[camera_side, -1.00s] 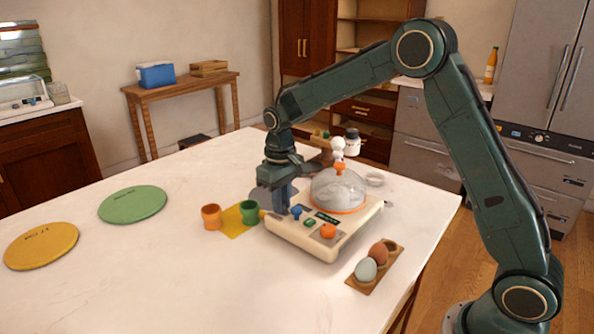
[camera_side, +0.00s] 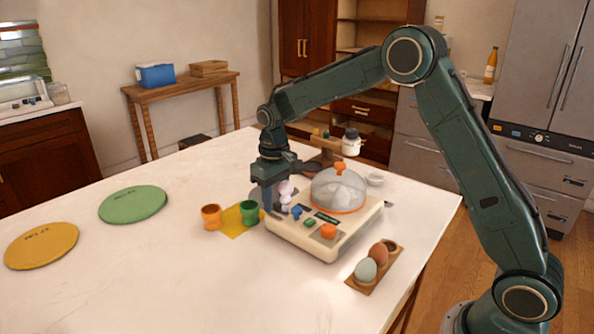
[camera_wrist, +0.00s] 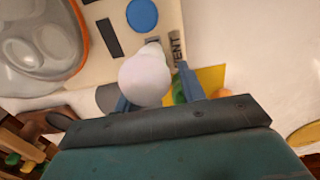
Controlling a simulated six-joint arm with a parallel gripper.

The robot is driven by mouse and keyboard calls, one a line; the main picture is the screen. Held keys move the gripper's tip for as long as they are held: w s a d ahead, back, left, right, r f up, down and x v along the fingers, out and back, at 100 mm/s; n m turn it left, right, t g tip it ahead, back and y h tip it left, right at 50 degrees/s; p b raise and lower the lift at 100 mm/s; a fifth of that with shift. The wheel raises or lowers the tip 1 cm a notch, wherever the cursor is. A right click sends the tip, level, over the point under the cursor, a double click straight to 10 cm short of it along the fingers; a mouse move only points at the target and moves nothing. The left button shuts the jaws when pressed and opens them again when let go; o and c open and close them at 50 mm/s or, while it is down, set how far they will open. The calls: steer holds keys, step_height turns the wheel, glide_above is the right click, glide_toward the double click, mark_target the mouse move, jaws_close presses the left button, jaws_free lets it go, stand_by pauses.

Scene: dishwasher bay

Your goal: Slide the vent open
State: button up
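The cream cooker (camera_side: 296,236) stands on the table with a clear orange-rimmed dome (camera_side: 338,190). Its blue knob (camera_side: 297,211) faces the front; it also shows in the wrist view (camera_wrist: 142,15). A VENT label (camera_wrist: 176,47) is printed near the body's edge, beside a small grey tab (camera_wrist: 153,41). White rounded puffs (camera_side: 286,188), like steam, sit beside my gripper (camera_side: 267,203) at the cooker's left corner; one puff (camera_wrist: 144,78) covers the gap between my fingers in the wrist view. The fingers stand apart. The vent slider itself is hidden, so its position cannot be seen directly.
An egg tray (camera_side: 360,285) with two eggs lies at the front right.

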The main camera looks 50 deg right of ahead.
mark_target(276, 202)
steer(key=shift+r, duration=0.15)
step_height(276, 202, up, 14)
steer(key=shift+f, duration=0.2)
stand_by(0.4)
stand_by(0.3)
steer(key=s+r+t, duration=0.2)
steer(key=s+r, duration=0.1)
steer(key=s, duration=0.6)
steer(key=s+r+t, duration=0.1)
steer(key=s+r, duration=0.3)
steer(key=s, duration=0.5)
steer(key=s+f+t, duration=0.1)
steer(key=s+f, duration=0.2)
steer(key=s, duration=0.4)
steer(key=s+f+t, duration=0.1)
steer(key=s+f, duration=0.2)
steer(key=s, duration=0.5)
steer(key=shift+a+f+t, duration=0.2)
steer(key=shift+a+t, duration=0.05)
steer(key=shift+t, duration=0.05)
